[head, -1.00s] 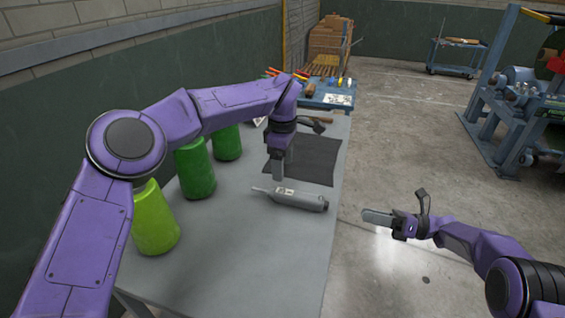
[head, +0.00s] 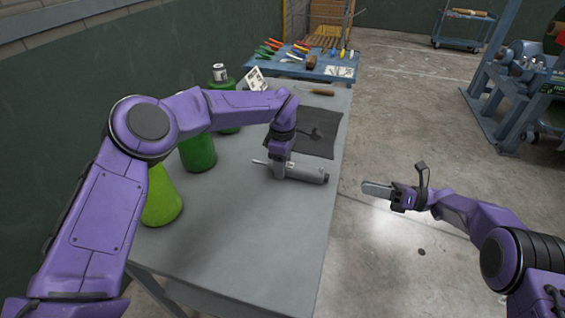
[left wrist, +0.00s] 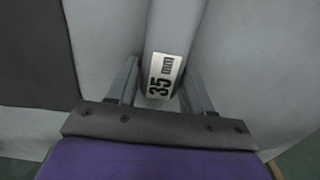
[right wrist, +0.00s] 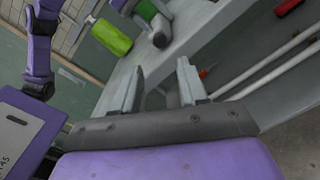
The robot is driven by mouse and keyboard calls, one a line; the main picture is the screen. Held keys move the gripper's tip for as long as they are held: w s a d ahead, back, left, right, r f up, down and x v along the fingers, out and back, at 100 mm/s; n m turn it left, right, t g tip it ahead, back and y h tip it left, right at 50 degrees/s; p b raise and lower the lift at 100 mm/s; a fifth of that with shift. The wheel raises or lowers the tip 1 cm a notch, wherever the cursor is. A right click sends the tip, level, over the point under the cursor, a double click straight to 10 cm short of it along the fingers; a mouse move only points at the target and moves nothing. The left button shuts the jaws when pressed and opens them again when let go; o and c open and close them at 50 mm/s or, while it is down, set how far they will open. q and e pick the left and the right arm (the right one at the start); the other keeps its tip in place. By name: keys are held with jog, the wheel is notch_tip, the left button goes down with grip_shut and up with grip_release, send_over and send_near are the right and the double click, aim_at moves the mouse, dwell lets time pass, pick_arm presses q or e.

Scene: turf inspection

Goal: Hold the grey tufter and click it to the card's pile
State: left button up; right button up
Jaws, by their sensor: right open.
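The grey tufter (head: 308,174) lies on the grey table, its thin tip pointing left in the head view. My left gripper (head: 279,172) is down over its body. In the left wrist view the tufter (left wrist: 175,30), with a white "35 mm" label, runs between the fingers of my left gripper (left wrist: 160,68); they stand apart with a gap on the left side. A white card with dark squares (head: 257,79) stands tilted at the table's far left; I cannot tell whether it bears the pile. My right gripper (head: 378,188) is open and empty, right of the table.
A blue bench (head: 315,66) with tools is behind. The table front (head: 235,235) is clear.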

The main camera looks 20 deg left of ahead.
pick_arm(q)
grip_shut()
pick_arm(e)
jog(key=shift+c, duration=0.6)
jog(key=shift+n, duration=0.4)
jog(key=r, duration=0.1)
jog(key=w+r, duration=0.1)
jog(key=r, duration=0.2)
jog(key=shift+w+d+r, duration=0.1)
jog(key=shift+w+r, duration=0.15)
jog(key=shift+r, duration=0.05)
grip_shut()
notch_tip(320, 180, up, 7)
jog(key=n+h, duration=0.2)
pick_arm(q)
jog(key=shift+s+r, duration=0.1)
pick_arm(e)
jog(key=s+d+f+n+h, duration=0.1)
jog(key=d+f+n+h, duration=0.2)
jog(key=f+n+h, duration=0.1)
jog(key=shift+s+d+f, duration=0.25)
jog(key=shift+d+f, duration=0.05)
jog(key=shift+d, duration=0.05)
